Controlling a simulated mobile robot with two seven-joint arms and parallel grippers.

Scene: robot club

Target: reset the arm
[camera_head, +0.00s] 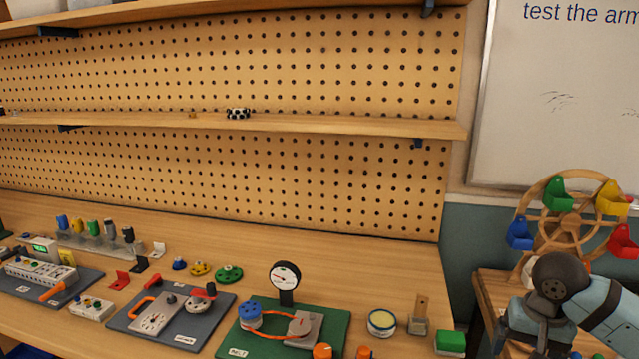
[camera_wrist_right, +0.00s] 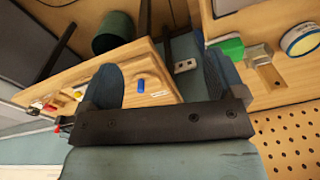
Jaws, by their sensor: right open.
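My right arm (camera_head: 600,312) comes in at the lower right of the head view, with a dark round joint in front of the wooden wheel. Its fingers cannot be made out there. In the right wrist view, my right gripper (camera_wrist_right: 158,70) has its two dark blue fingers spread wide apart with nothing held between them. Behind the gap are a small wooden table (camera_wrist_right: 165,92) and a small blue piece (camera_wrist_right: 141,86). My left gripper is in neither view.
The workbench (camera_head: 385,270) carries a green mat (camera_head: 335,345) with a dial gauge (camera_head: 286,277), a tape roll (camera_head: 382,322) and a green block (camera_head: 450,341). The wooden wheel (camera_head: 566,226) with coloured seats is close behind my right arm. A whiteboard (camera_head: 560,110) hangs behind.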

